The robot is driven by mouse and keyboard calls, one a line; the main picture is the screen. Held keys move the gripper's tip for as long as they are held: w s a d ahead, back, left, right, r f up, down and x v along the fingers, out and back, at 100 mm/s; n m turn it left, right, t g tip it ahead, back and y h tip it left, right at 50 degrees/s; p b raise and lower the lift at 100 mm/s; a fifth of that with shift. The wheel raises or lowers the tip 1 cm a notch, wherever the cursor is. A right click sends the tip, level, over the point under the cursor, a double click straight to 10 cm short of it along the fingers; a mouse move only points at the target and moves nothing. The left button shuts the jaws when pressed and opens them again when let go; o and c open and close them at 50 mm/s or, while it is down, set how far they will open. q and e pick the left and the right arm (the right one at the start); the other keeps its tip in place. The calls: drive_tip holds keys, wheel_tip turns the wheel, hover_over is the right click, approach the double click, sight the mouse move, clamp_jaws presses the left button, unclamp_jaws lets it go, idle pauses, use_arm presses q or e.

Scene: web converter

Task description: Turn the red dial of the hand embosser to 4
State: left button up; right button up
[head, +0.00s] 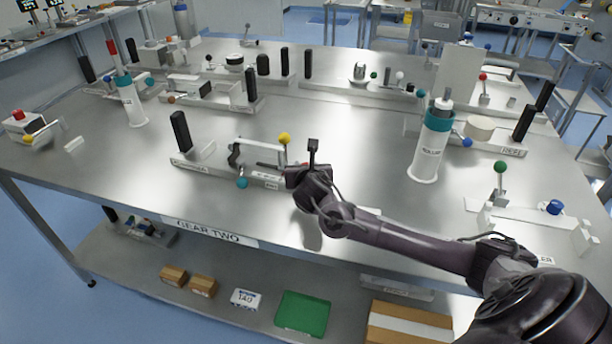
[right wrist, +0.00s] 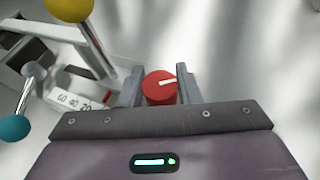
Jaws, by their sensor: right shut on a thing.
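The red dial (right wrist: 158,90) shows in the right wrist view, between the two fingers of my right gripper (right wrist: 160,82). The gripper is shut on the dial. A white pointer line on its top points to the right and slightly up. I see no numbers around the dial. My left gripper is not in view.
Close left of the fingers are the yellow ball (right wrist: 70,6), a teal ball (right wrist: 14,128) and a white scale strip (right wrist: 78,101) with numbers. In the head view a white-and-teal cylinder (head: 431,150) stands right of my gripper. Bare table lies behind the station.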

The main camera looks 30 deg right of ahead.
drive_tip(key=shift+w+r+m+g+h+b, duration=0.15)
drive_tip(key=shift+m+g+h+b, duration=0.35)
drive_tip(key=shift+m+h, duration=0.35)
drive_tip(key=shift+r+m+g+h, duration=0.15)
drive_tip(key=shift+m+g+h, duration=0.35)
drive_tip(key=shift+m+h, duration=0.2)
drive_tip(key=shift+m+g+h+p, duration=0.85)
drive_tip(key=shift+m+g+p, duration=0.25)
drive_tip(key=shift+m+p, duration=0.1)
drive_tip(key=shift+f+m+g+h+p, duration=0.2)
drive_tip(key=shift+m+g+h+p, duration=0.3)
drive_tip(key=shift+m+g+p, duration=0.35)
drive_tip(key=o, duration=1)
drive_tip(key=shift+c, duration=0.2)
